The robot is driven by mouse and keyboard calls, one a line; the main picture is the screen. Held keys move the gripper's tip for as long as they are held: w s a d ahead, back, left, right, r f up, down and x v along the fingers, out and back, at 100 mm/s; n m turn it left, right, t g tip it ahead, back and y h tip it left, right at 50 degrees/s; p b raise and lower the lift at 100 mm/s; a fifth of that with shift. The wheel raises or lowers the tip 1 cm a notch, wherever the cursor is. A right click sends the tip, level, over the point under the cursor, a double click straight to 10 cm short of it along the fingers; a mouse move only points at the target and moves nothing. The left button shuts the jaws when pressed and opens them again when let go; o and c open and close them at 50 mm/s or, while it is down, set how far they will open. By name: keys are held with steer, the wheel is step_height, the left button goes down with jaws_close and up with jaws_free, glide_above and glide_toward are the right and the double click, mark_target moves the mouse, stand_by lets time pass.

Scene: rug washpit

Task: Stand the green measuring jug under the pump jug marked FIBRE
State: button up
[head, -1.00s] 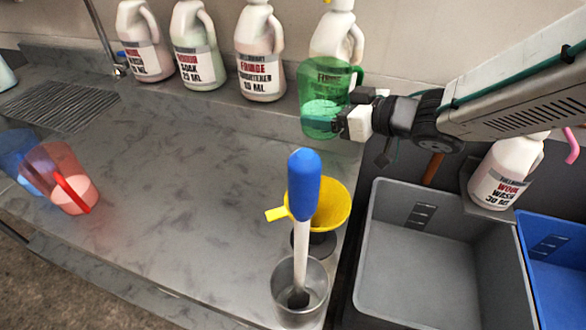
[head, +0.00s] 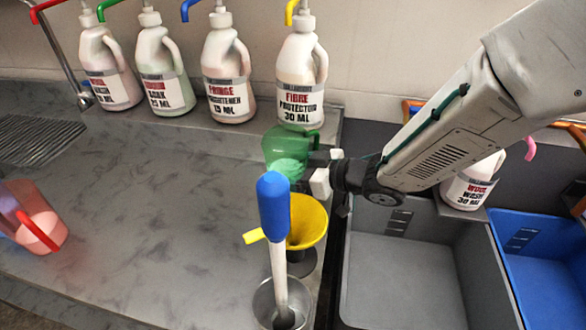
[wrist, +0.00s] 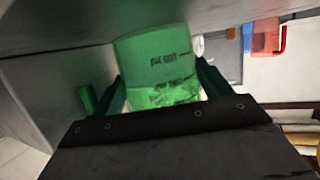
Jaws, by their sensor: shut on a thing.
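The green measuring jug (head: 285,148) is translucent with lighter green liquid in its lower part. My gripper (head: 312,176) is shut on it from the right. In the wrist view the jug (wrist: 158,72) fills the space between the fingers (wrist: 163,90), with printed marks on its wall. The pump jug marked FIBRE PROTECTOR 30 ML (head: 300,85) stands on the back ledge, white with a yellow spout. The green jug is in front of and below it, slightly left. I cannot tell whether the green jug's base touches the counter; the blue-handled tool partly hides that area.
Other pump jugs (head: 228,80) line the ledge leftward. A red jug (head: 30,218) is at left. Grey (head: 400,290) and blue bins are right. The counter's middle is clear.

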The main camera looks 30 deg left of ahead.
steer(key=shift+f, duration=0.1)
steer(key=o, duration=0.9)
steer(key=shift+r, duration=0.2)
steer(key=v, duration=1.2)
